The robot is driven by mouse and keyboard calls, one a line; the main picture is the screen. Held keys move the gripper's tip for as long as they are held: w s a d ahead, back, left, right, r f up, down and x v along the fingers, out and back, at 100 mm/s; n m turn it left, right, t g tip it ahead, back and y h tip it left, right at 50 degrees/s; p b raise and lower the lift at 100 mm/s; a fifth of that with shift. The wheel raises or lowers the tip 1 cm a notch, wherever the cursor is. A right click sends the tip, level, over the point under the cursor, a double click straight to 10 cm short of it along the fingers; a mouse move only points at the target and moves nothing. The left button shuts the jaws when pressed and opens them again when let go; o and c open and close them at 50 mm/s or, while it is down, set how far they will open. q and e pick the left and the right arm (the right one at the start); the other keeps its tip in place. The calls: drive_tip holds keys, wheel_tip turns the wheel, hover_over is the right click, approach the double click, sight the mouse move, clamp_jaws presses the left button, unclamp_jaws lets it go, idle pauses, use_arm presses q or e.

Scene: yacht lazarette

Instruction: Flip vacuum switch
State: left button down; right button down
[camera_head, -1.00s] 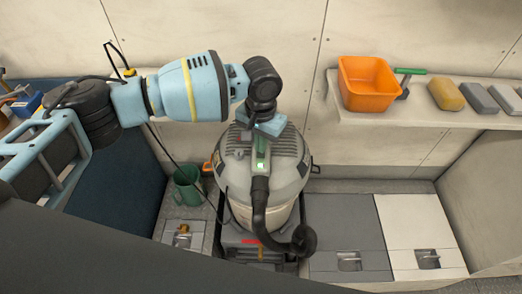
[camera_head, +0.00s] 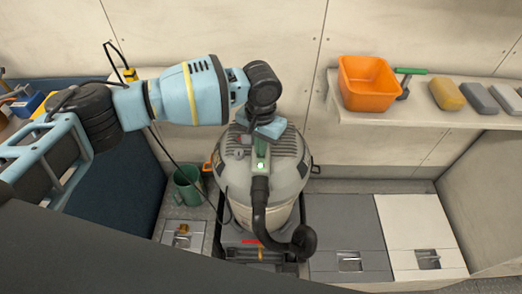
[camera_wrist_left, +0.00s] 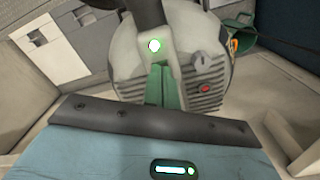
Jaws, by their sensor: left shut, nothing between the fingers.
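The vacuum (camera_head: 285,180) is a grey and cream canister standing upright on the floor, with a black hose (camera_head: 260,207) at its front. A small round light glows on its top where the hose joins; the wrist view shows this light (camera_wrist_left: 154,45) too, beside a dark knob (camera_wrist_left: 199,60) and a small red spot (camera_wrist_left: 204,88). I cannot tell which part is the switch. My left gripper (camera_head: 261,148) is over the vacuum's top, pointing down close to the light. Its green fingers (camera_wrist_left: 162,88) are shut and empty; contact is unclear. My right gripper is out of view.
A green jug (camera_head: 187,186) stands left of the vacuum. A shelf (camera_head: 415,113) at the right holds an orange bin (camera_head: 367,83), a green-handled tool (camera_head: 406,80) and several blocks. Floor hatches (camera_head: 345,235) lie right of the vacuum. A cable hangs from my arm's side.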

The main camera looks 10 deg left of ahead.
use_arm(q)
drive_tip(key=shift+f, duration=0.4)
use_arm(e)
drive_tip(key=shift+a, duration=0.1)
